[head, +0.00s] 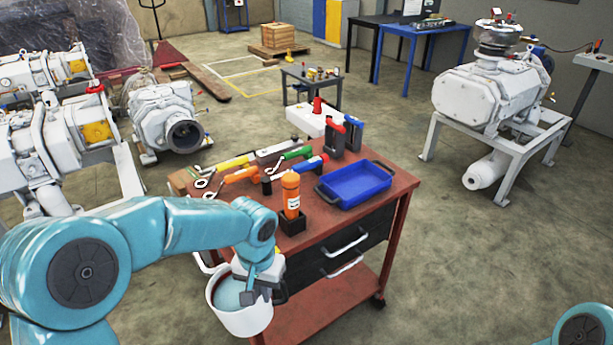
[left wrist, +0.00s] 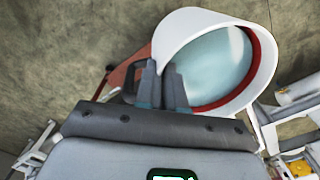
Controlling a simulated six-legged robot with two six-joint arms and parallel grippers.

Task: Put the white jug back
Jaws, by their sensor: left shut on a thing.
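The white jug (head: 240,318) is an open, round vessel with a reddish-brown band inside its rim and a pale blue-grey inside. It hangs in the air in front of the red tool cart (head: 345,215), near the cart's left front corner. My left gripper (head: 262,284) is shut on the jug at its near right side. In the left wrist view, the jug (left wrist: 262,85) opens toward the camera, to the right of the closed fingers (left wrist: 162,88). The fingers hide the exact place of the grip. My right gripper is out of view.
White pumps stand at left and right. The floor right of the cart is clear.

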